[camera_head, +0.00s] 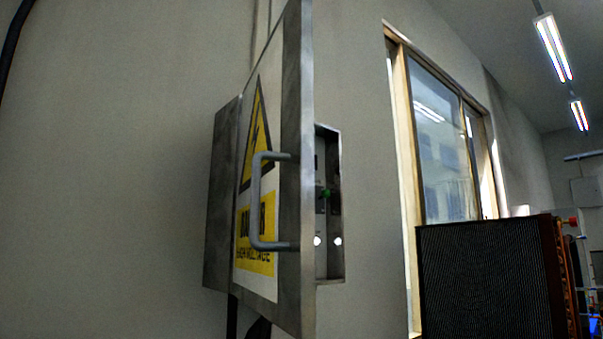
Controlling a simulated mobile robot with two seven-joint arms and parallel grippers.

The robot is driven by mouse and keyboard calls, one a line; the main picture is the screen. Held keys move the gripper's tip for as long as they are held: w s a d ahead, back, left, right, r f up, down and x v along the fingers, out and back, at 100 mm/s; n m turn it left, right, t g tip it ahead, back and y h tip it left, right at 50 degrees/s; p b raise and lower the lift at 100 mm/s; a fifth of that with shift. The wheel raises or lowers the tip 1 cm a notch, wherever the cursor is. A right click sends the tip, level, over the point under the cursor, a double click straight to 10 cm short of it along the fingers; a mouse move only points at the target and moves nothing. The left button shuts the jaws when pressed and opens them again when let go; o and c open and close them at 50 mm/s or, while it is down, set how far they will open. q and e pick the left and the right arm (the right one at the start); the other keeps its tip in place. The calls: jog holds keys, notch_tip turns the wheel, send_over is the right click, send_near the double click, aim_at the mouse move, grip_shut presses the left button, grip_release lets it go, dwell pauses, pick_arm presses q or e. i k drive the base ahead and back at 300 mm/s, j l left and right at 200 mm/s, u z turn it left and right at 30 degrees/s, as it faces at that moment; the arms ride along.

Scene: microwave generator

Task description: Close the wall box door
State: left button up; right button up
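The wall box (328,265) is a grey metal box on the wall, near the middle of the head view. Its door (298,195) stands open and swung out toward me, seen at a steep angle. The door's outer face carries yellow warning signs and a grey bar handle (256,200). The rest of the inside is hidden behind the door. Neither of my grippers is in view.
A wood-framed window (440,140) is to the right of the box. A large dark ribbed unit (490,280) stands at the lower right. Dark cables (232,315) hang below the box.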

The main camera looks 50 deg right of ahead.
aim_at(273, 273)
jog(key=z, duration=1.2)
jog(key=k+l+z, duration=0.1)
jog(key=k+l, duration=0.25)
jog(key=i+l, duration=0.1)
jog(key=i, duration=0.4)
